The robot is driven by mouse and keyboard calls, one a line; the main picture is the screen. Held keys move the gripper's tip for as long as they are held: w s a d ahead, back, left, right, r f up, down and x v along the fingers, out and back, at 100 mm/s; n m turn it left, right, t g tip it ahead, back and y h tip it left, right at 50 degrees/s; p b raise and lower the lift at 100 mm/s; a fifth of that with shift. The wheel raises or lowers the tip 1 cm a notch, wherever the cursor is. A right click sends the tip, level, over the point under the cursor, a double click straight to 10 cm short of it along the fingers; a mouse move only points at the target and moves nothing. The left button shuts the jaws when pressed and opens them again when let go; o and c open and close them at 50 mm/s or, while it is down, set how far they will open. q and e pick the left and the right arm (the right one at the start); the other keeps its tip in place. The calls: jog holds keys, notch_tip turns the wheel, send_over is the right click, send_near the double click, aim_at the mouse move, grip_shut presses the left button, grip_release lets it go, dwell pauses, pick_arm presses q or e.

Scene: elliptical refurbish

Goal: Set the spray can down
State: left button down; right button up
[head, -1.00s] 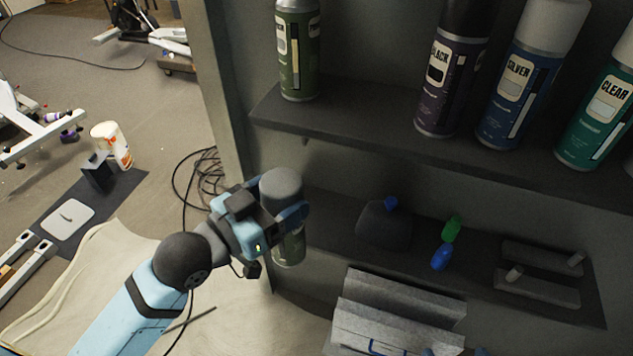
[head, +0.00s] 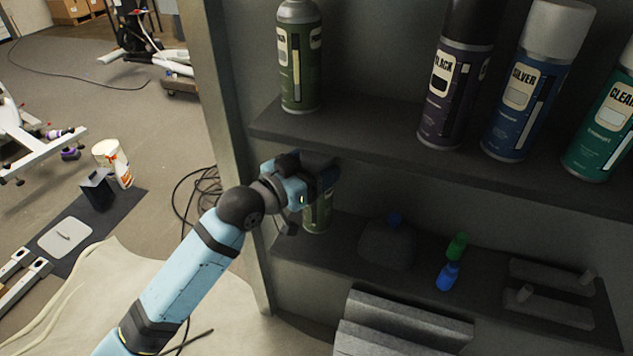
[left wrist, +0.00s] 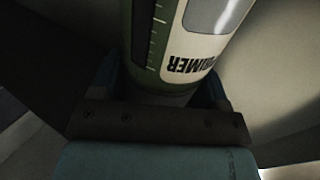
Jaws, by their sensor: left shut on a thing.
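A green spray can (head: 318,213) is held in my left gripper (head: 318,178) at the left end of the lower shelf (head: 345,252). The gripper and wrist hide its upper part in the head view. Its bottom is at or just over the shelf; I cannot tell whether it touches. In the left wrist view the can (left wrist: 185,45) fills the space between the fingers, and its label reads PRIMER, upside down. My right gripper is not in view.
The upper shelf (head: 370,131) holds another green can (head: 299,60) and black, silver and clear cans. On the lower shelf, right of the held can, are a dark rounded object (head: 388,245), a green bottle (head: 457,246), a blue bottle (head: 448,276) and grey blocks (head: 550,305).

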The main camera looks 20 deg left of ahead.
aim_at(317, 216)
pick_arm(q)
jog(key=f, duration=0.2)
jog(key=f+b, duration=0.1)
jog(key=shift+w+f, duration=0.2)
jog(key=shift+f, duration=0.2)
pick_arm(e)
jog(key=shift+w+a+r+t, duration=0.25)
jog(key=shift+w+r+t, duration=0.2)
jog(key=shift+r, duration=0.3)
pick_arm(q)
jog(key=shift+f, duration=0.1)
jog(key=shift+c, duration=0.6)
grip_release()
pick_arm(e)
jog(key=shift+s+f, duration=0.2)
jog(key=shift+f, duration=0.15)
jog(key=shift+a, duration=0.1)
